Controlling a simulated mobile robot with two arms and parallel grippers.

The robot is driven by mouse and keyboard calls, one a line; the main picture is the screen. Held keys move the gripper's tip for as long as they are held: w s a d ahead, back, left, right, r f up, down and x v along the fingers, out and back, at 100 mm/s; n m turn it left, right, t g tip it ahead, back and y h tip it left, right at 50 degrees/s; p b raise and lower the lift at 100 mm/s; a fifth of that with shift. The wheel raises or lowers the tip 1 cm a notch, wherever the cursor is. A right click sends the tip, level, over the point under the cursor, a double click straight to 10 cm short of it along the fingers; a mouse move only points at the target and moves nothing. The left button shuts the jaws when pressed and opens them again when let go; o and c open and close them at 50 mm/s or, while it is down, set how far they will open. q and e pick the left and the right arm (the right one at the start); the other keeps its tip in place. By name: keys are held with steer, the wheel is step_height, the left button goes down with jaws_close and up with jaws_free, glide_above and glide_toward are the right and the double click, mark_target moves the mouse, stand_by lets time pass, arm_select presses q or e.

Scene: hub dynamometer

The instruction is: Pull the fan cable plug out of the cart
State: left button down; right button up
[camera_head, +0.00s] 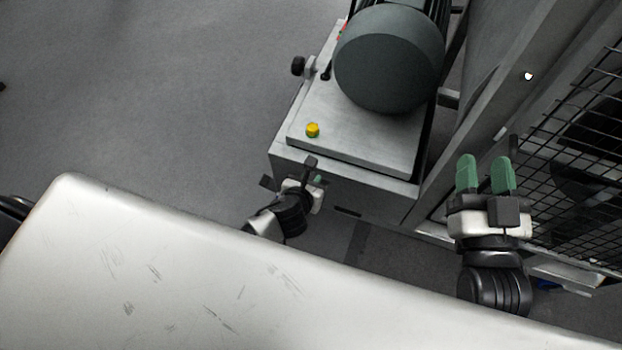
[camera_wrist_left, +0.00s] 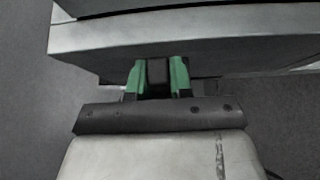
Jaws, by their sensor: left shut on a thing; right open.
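The cart (camera_head: 400,198) is a grey metal box with a light top plate. My left gripper (camera_head: 313,176) is at the cart's near side, below the top plate's edge. In the left wrist view, its green fingers (camera_wrist_left: 158,78) are shut on a black block, which looks like the fan cable plug (camera_wrist_left: 158,72), right at the cart's side (camera_wrist_left: 250,55). I cannot tell whether the plug is still seated in the cart. The cable is not clearly visible. My right gripper (camera_head: 484,176) is open and empty, right of the cart, with green fingers pointing away from me.
A large dark grey drum (camera_head: 390,60) sits on the cart. A yellow button (camera_head: 313,130) and a black knob (camera_head: 298,66) are on its left part. A metal frame with black mesh (camera_head: 575,150) stands at the right. Grey floor (camera_head: 150,100) is clear at the left.

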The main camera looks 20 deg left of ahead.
arm_select(q)
steer(key=shift+r, duration=0.15)
arm_select(e)
steer(key=shift+f, duration=0.15)
steer(key=shift+f+g, duration=0.25)
steer(key=shift+g, duration=0.15)
arm_select(q)
steer(key=shift+r+p, duration=0.2)
steer(key=shift+p, duration=0.15)
arm_select(e)
steer(key=shift+d+f+g+h, duration=0.2)
steer(key=shift+f+g+h, duration=0.2)
steer(key=shift+f+g, duration=0.25)
steer(key=shift+d+f+g, duration=0.1)
steer(key=shift+f+g, duration=0.15)
steer(key=shift+f, duration=0.2)
arm_select(q)
steer(key=shift+r, duration=0.15)
arm_select(e)
steer(key=shift+s+d+f+g, duration=0.1)
steer(key=shift+s+f+g, duration=0.05)
steer(key=shift+f+g, duration=0.3)
arm_select(q)
steer(key=shift+r+p, duration=0.1)
steer(key=shift+p, duration=0.35)
arm_select(e)
steer(key=shift+s+d+f+g+h, duration=0.15)
steer(key=shift+f+g+h, duration=0.15)
steer(key=shift+f+g, duration=0.3)
